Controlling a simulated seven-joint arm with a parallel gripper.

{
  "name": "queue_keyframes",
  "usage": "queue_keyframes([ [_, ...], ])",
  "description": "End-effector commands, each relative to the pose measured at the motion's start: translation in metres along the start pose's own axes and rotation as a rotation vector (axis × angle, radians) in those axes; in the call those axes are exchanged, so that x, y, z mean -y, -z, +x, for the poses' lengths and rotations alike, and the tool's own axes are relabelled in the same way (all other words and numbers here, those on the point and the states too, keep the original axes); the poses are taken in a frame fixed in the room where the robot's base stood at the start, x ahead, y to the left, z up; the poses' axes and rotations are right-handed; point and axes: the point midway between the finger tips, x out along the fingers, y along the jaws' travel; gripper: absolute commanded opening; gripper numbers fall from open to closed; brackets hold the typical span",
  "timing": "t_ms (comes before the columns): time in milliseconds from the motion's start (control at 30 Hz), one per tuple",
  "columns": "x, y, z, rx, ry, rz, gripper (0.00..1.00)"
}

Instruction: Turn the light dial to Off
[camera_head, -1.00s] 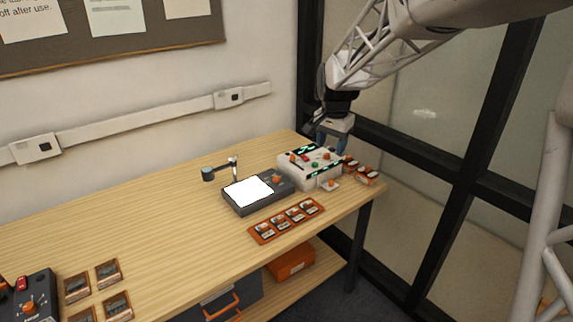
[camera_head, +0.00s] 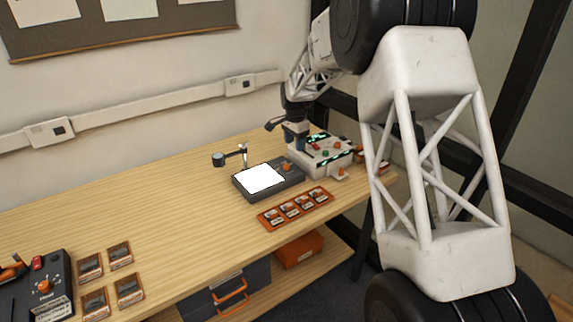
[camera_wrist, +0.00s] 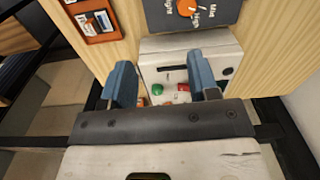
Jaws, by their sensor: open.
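The light dial is an orange knob (camera_head: 287,167) on the right part of the dark light box (camera_head: 243,190), whose white panel (camera_head: 260,178) glows. In the wrist view, the orange dial (camera_wrist: 187,8) is at the top edge, with the printed words Light, High and Mid around it. I cannot tell for sure which mark it points to. My gripper (camera_head: 296,139) is above the back left of the white control box, just beyond the light box. In the wrist view, its blue fingers (camera_wrist: 162,78) are apart with nothing between them, short of the dial.
The white control box (camera_head: 328,163) with coloured buttons stands right of the light box. A small lamp (camera_head: 231,158) rises behind the light box. An orange slide tray (camera_head: 270,217) lies in front. Another dark device (camera_head: 60,290) and several slides are far left. The middle table is clear.

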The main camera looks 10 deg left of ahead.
Motion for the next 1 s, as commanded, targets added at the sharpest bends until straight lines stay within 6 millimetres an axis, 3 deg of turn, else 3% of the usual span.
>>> queue_keyframes([
  [100, 0.022, -0.003, 0.021, 0.004, -0.008, 0.021, 0.55],
  [300, 0.040, -0.005, 0.038, 0.007, -0.012, 0.045, 0.55],
  [767, 0.043, -0.005, 0.042, 0.007, -0.013, 0.050, 0.55],
  [1000, 0.042, -0.006, 0.053, 0.008, -0.015, 0.050, 0.55],
])
